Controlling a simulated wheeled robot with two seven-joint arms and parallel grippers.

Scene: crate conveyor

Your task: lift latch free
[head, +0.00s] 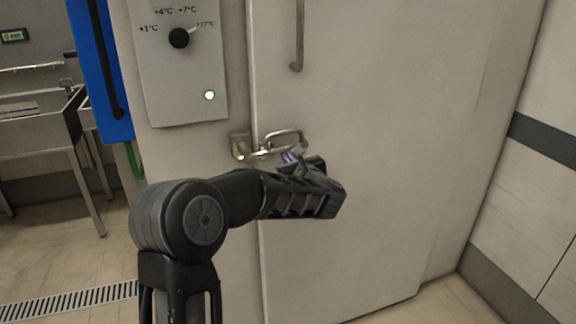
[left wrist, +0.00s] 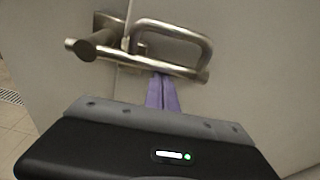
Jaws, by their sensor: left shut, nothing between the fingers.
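The metal latch (head: 268,146) sits across the edge of a pale door (head: 370,150), with a loop on the door and a bracket on the frame side. In the left wrist view the latch (left wrist: 175,28) shows as a loop with a bar along its lower side. My left gripper (head: 290,158) is just below the latch, fingers pointing up at it. Its purple fingertips (left wrist: 163,90) are shut together with nothing between them, close under the bar; I cannot tell whether they touch it. My right gripper is not in view.
A vertical door handle (head: 299,40) is above the latch. A control panel with a black knob (head: 179,38) is to the left, beside a blue panel (head: 100,70). A metal sink table (head: 40,130) stands at far left. The floor in front is clear.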

